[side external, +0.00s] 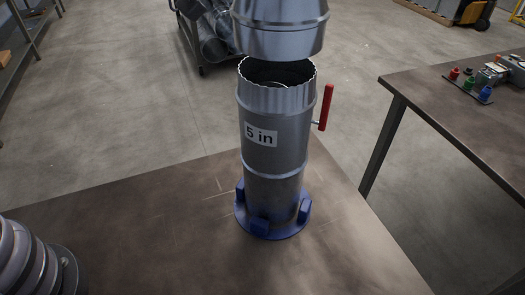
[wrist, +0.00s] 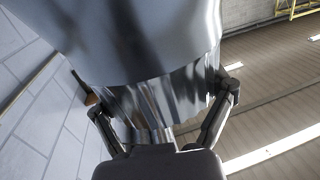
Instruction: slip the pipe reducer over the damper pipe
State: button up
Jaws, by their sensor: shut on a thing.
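The damper pipe (side external: 274,150) stands upright in a blue holder (side external: 272,226) on the brown table. It has a crimped open top, a "5 in" label and a red handle (side external: 326,107) on its right side. The pipe reducer (side external: 280,35) hangs just above the pipe, roughly in line with it and slightly to the right. A gap shows between its lower rim and the pipe's top. In the wrist view, my gripper (wrist: 168,112) is shut on the reducer (wrist: 130,45), with a finger on each side of its crimped part. My gripper is out of frame in the side external view.
Ribbed round metal parts (side external: 28,262) stand at the table's front left corner. A second table (side external: 455,100) at the right carries coloured buttons and a device. A cart with metal pipes (side external: 212,35) stands behind. The table around the holder is clear.

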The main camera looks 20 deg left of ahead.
notch_tip(320, 180, down, 7)
jog(key=shift+r, duration=0.2)
dwell(0.5)
dwell(0.4)
jog(key=o, duration=1.1)
jog(key=v, duration=1.2)
